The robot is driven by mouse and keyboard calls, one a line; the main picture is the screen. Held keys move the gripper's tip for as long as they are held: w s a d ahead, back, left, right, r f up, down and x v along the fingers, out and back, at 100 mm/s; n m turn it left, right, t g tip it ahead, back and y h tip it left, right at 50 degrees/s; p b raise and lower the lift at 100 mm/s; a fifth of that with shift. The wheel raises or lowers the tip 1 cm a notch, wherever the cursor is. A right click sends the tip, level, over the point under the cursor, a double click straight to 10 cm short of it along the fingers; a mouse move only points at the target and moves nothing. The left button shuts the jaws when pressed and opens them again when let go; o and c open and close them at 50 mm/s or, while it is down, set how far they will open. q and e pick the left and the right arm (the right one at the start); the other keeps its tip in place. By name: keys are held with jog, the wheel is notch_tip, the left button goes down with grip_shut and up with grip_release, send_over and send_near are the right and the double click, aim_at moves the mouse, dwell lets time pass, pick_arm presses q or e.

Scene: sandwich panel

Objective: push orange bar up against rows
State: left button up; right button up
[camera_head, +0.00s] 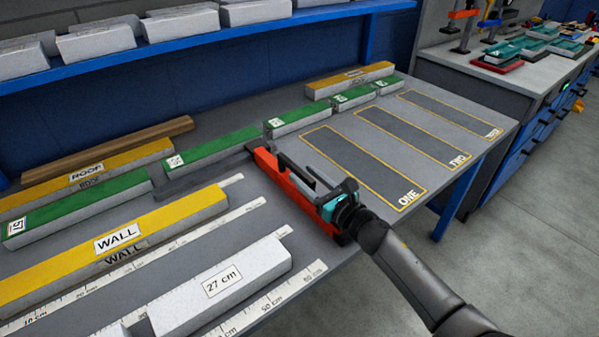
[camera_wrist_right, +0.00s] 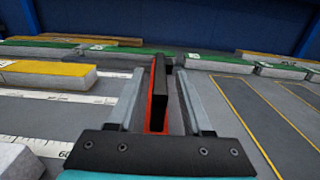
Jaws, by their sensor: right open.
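The orange bar (camera_head: 291,190) lies on the grey bench, its far end close to the row of green-topped blocks (camera_head: 213,148). I cannot tell whether it touches them. A black upright part (camera_wrist_right: 161,90) runs along the bar. My right gripper (camera_head: 318,186) is over the bar's near half. In the right wrist view, its two fingers (camera_wrist_right: 160,82) are open on either side of the bar (camera_wrist_right: 149,116), with visible gaps. Yellow-topped WALL (camera_head: 150,230) and ROOF (camera_head: 120,160) blocks form rows to the left. My left gripper is not in view.
A white 27 cm block (camera_head: 225,288) and ruler strips (camera_head: 278,300) lie at the near left. Flat marked areas ONE (camera_head: 365,165), TWO (camera_head: 415,135) and a third are empty on the right. A blue shelf (camera_head: 200,48) with white blocks spans the back.

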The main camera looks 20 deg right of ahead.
jog(key=shift+x, duration=1.4)
jog(key=shift+c, duration=0.2)
grip_shut()
